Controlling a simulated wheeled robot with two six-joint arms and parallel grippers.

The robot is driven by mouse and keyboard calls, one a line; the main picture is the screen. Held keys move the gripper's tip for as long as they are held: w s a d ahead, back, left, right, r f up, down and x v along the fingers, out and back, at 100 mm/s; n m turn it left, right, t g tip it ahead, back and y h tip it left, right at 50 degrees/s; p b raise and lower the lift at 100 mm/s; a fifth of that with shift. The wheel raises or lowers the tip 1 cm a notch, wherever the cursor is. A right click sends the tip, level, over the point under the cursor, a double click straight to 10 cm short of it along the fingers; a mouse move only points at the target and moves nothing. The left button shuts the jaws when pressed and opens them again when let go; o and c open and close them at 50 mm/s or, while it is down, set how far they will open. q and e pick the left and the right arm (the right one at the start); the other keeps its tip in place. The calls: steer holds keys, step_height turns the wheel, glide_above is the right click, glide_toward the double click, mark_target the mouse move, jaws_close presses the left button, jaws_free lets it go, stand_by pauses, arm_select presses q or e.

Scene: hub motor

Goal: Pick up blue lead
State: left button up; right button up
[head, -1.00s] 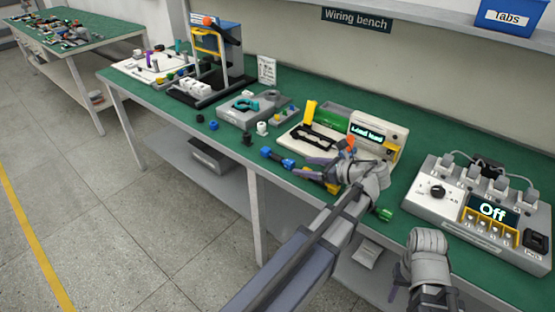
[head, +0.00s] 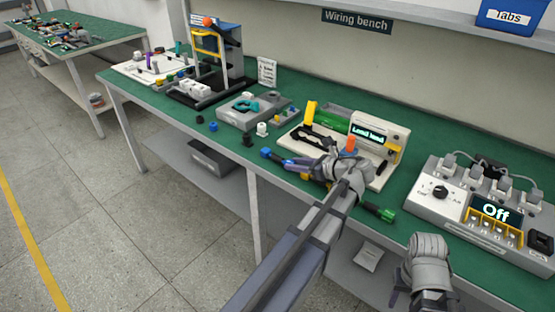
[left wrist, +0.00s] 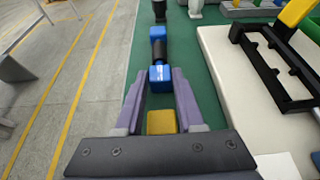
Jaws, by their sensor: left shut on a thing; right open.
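The blue lead (head: 266,153) lies along the front edge of the green bench. In the left wrist view the lead (left wrist: 159,74) has a blue block at each end and a dark middle. My left gripper (head: 287,165) is shut on its near blue block, with one purple finger on each side in the left wrist view (left wrist: 160,82). In the head view the fingers hide part of the lead. My right gripper (head: 398,286) is at the bottom right, in front of the bench edge; it is open and appears empty.
A yellow block (left wrist: 161,122) lies just behind the held end. The white load-lead tester (head: 378,138) stands close to the right of my left gripper. A green lead end (head: 386,214) lies near the front edge. The power box (head: 455,222) reads "Off".

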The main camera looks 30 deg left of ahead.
arm_select(q)
jaws_close()
steer(key=shift+r, duration=0.15)
step_height(320, 180, up, 10)
steer(key=p, duration=1)
